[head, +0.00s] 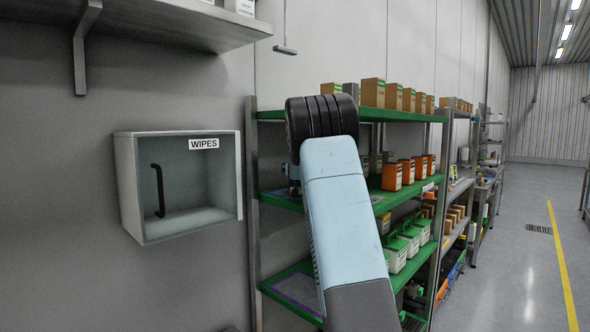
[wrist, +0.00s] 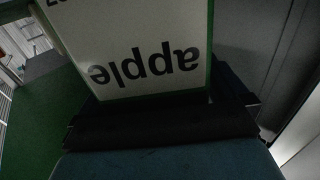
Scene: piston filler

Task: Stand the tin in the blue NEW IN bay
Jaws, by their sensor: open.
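A pale item with green edges, lettered "apple" upside down, fills the top middle of the wrist view; I take it to be the tin (wrist: 125,30). My gripper (wrist: 160,118) shows as dark parts along its near edge. The jaws are open; I cannot tell whether they touch the tin. In the head view my arm hides the gripper and the tin. An outlined bay (head: 300,287) with a bluish-purple border lies on the lower green shelf and looks empty. I cannot read a NEW IN label.
The green rack (head: 283,199) holds orange tins (head: 391,177), green-topped containers (head: 396,253) and cardboard boxes (head: 373,92). A WIPES box (head: 128,190) hangs on the wall at left. A grey shelf (head: 180,28) juts out above it. The aisle floor (head: 515,250) at right is clear.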

